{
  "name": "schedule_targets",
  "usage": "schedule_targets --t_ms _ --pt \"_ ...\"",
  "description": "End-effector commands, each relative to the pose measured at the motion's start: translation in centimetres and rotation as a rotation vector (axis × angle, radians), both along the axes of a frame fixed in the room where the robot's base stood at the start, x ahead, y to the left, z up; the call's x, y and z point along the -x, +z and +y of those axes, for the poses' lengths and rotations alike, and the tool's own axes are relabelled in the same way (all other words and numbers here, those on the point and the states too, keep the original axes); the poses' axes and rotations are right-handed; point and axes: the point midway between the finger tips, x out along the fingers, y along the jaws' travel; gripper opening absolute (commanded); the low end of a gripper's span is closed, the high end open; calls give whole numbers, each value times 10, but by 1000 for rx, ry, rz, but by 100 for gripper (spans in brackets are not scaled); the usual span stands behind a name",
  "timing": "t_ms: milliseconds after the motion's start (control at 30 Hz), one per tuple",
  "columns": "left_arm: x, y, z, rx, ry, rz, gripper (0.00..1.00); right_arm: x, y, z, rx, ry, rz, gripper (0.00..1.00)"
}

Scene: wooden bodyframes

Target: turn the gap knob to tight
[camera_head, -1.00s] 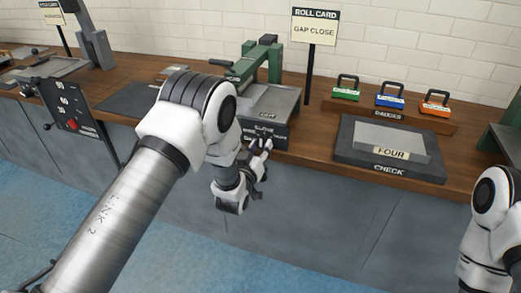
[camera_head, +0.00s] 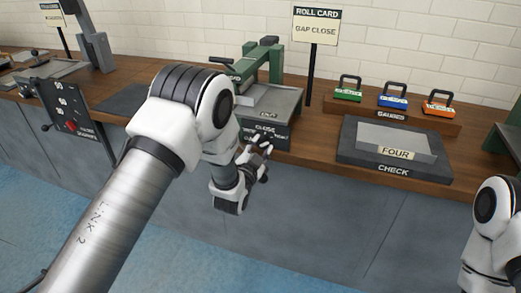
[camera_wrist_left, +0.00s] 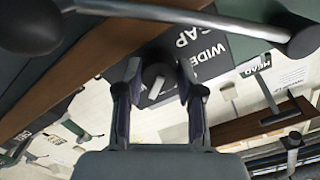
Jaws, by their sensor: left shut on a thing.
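The gap knob (camera_wrist_left: 153,74) is a dark round knob with a white pointer line, seen in the left wrist view. It sits on a dark front panel (camera_wrist_left: 205,72) with white lettering that reads GAP and WIDE. My left gripper (camera_wrist_left: 159,82) has one finger on each side of the knob and is shut on it. In the head view my left gripper (camera_head: 260,142) is at the front panel of the green machine (camera_head: 262,62), and the knob cannot be made out there. My right gripper is out of view.
To the right are a gauge rack (camera_head: 420,121) with green, blue and orange blocks and a CHECK plate (camera_head: 360,162) marked FOUR. A dark lever panel (camera_head: 68,108) is at the left.

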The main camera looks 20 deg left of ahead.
Motion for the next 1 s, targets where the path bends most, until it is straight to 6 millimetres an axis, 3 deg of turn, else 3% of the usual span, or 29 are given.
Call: schedule_targets --t_ms 300,800,833,867,900,1000 --pt "0 -1 0 -120 -2 -3 3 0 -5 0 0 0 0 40" --pt "0 0 0 -138 -2 -3 3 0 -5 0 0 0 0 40" --pt "0 0 -1 -138 -3 -3 48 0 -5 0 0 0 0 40" --pt "0 0 -1 -138 -2 -3 59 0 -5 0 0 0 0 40" --pt "0 0 0 -138 -2 -3 63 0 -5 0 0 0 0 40" --pt "0 0 0 -137 -2 -3 63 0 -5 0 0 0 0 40"
